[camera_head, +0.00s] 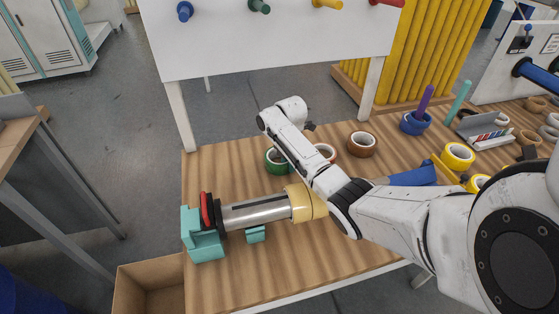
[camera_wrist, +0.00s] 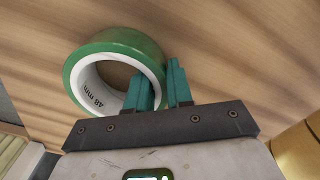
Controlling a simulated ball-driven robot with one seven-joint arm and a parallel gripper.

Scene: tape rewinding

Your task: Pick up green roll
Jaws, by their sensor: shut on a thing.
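The green roll (camera_wrist: 118,42) of tape, with a white core marked "48 mm", fills the upper left of the wrist view. My gripper (camera_wrist: 160,72) has one teal finger inside the core and the other outside the ring, shut on the roll's wall. In the head view the green roll (camera_head: 270,164) shows at the middle of the wooden table, partly covered by my arm. My fingers are hidden there. I cannot tell whether the roll touches the table.
Brown rolls (camera_head: 361,144) lie to the right of the green one. A white board (camera_head: 275,45) with coloured pegs rises behind. Yellow rolls (camera_head: 458,155) and a blue roll (camera_head: 414,124) lie right. Bare wood shows at the left.

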